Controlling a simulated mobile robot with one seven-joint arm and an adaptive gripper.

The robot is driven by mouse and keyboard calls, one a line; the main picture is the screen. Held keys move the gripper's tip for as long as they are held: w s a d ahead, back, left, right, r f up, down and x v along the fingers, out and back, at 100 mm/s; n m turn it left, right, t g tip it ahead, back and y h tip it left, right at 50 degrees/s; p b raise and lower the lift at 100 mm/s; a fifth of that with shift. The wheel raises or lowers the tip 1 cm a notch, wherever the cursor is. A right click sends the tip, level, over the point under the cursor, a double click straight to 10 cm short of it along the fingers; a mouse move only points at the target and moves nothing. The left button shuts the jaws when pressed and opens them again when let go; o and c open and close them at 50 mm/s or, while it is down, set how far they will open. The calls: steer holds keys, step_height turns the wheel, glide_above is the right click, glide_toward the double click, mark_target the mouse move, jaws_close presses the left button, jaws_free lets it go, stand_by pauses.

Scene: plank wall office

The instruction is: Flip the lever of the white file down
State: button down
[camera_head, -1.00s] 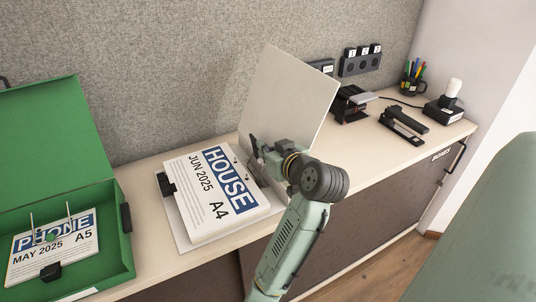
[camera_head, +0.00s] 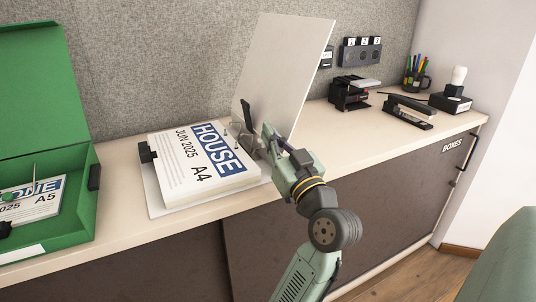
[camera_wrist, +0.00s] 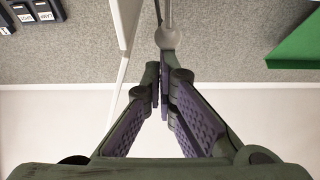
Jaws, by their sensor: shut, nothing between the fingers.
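The white file (camera_head: 284,72) lies open on the cabinet top, its cover standing up at a tilt. A paper stack marked HOUSE, JUN 2025, A4 (camera_head: 200,170) lies on its left side. A dark upright lever (camera_head: 246,115) stands at the metal mechanism between the stack and the cover. My gripper (camera_head: 265,140) is shut and empty, just right of the lever, low in front of the cover. In the wrist view, the closed fingertips (camera_wrist: 162,78) are just below a grey rounded end on a rod (camera_wrist: 168,38), seemingly part of the lever. Contact cannot be told.
A green box file (camera_head: 45,85) stands open at the left with papers marked A5. A black hole punch (camera_head: 350,93), a stapler (camera_head: 408,110), a pen cup (camera_head: 416,80) and a stamp (camera_head: 453,92) stand at the right.

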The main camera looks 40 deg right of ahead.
steer(key=shift+s+a+f+t+b, duration=0.15)
steer(key=shift+f+t+b, duration=0.25)
steer(key=shift+b, duration=0.55)
steer(key=shift+s+d+f+t+b, duration=0.1)
steer(key=shift+s+f+t+b, duration=0.3)
steer(key=shift+b, duration=0.55)
steer(key=shift+s+a+f+t+b, duration=0.1)
steer(key=shift+f+t+b, duration=0.1)
steer(key=shift+f+b, duration=0.55)
steer(key=shift+s+r+t+h+b, duration=0.2)
steer(key=shift+t+h+b, duration=0.1)
steer(key=shift+b, duration=0.85)
step_height(320, 180, up, 10)
steer(key=shift+r, duration=0.15)
steer(key=shift+s, duration=0.1)
